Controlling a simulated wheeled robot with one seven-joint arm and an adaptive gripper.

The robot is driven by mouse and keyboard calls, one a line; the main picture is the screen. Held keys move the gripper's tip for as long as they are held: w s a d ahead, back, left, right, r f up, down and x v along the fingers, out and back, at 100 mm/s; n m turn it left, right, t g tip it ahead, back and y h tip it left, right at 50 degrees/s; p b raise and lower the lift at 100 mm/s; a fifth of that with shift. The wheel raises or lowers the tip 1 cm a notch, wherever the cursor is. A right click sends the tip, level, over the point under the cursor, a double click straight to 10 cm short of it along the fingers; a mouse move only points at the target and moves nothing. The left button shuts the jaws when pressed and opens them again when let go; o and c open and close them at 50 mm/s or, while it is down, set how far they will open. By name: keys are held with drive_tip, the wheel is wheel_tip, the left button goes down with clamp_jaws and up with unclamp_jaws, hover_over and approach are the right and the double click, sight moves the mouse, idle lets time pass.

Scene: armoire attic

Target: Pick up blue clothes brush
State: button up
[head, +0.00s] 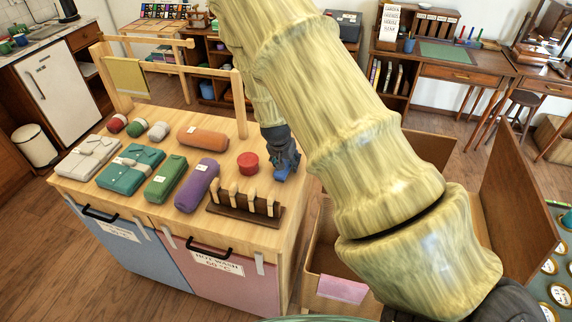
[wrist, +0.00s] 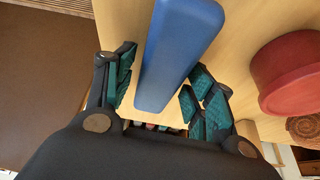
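The blue clothes brush, a long plain blue block in the wrist view (wrist: 178,45), lies on the wooden table top and runs between my fingers. In the head view only a little blue shows (head: 284,172) at the table's right edge, mostly hidden by my gripper. My gripper (wrist: 160,92) is open, with one teal-padded finger on each side of the brush. A narrow gap shows on the left; whether the right finger touches it I cannot tell. In the head view my dark gripper (head: 280,150) points down over the brush.
A round red tin (head: 248,163) stands close beside the brush; it also shows in the wrist view (wrist: 292,72). A brown rack with pegs (head: 243,212) stands nearer the front. Rolled and folded cloths, including a purple roll (head: 197,186), fill the left. An open box (head: 325,250) stands right of the table.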

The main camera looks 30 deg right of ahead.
drive_tip(key=c, duration=0.7)
